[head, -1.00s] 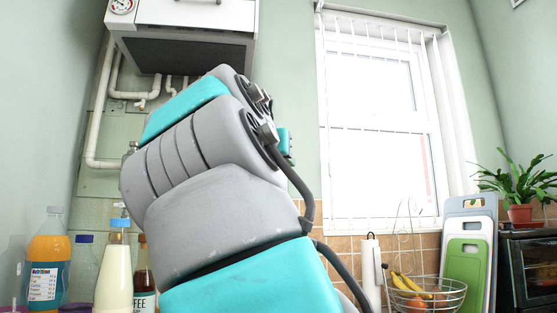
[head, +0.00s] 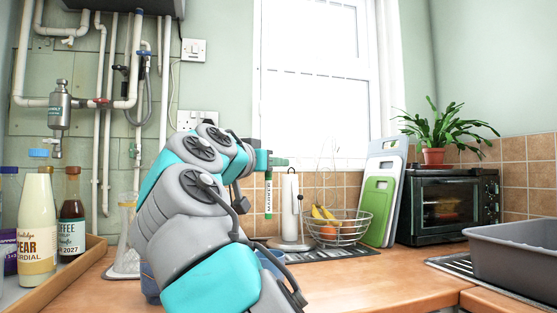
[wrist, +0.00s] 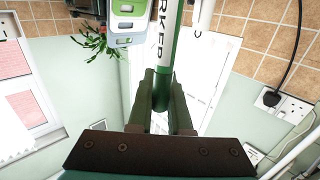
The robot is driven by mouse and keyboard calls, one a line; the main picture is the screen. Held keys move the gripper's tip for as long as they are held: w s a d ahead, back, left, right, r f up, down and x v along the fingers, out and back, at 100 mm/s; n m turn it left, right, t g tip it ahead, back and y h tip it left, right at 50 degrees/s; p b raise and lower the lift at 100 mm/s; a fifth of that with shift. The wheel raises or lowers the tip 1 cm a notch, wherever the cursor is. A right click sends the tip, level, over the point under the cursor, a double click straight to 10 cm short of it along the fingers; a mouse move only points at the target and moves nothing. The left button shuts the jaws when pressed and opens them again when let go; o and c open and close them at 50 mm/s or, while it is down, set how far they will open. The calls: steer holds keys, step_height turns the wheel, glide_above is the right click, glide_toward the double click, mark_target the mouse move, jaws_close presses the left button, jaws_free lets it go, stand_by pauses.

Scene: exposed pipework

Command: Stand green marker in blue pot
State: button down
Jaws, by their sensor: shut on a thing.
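The green marker (head: 268,196), white with green ends and dark lettering, hangs upright below my gripper (head: 272,162), above the counter in the head view. In the wrist view the marker (wrist: 163,45) runs up from between the two green fingers of my gripper (wrist: 161,95), which are shut on its green end. A blue object, seemingly the blue pot (head: 150,284), shows low at the left edge of my arm. More blue (head: 270,258) shows to the right of my arm. My arm hides the rest, so I cannot tell whether both are one pot.
A paper towel holder (head: 290,205) and a wire fruit basket (head: 338,228) stand behind, right of the marker. Chopping boards (head: 380,205), a toaster oven (head: 450,205) and a grey basin (head: 515,250) are further right. Bottles (head: 38,230) stand in a wooden tray (head: 75,270) at left. The front right counter is clear.

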steer(key=shift+f+b, duration=5.7)
steer(key=shift+f, duration=0.35)
steer(key=c, duration=0.8)
jaws_free()
steer(key=shift+o, duration=0.2)
steer(key=v, duration=0.8)
steer(key=shift+b, duration=0.3)
steer(key=shift+w+r, duration=0.1)
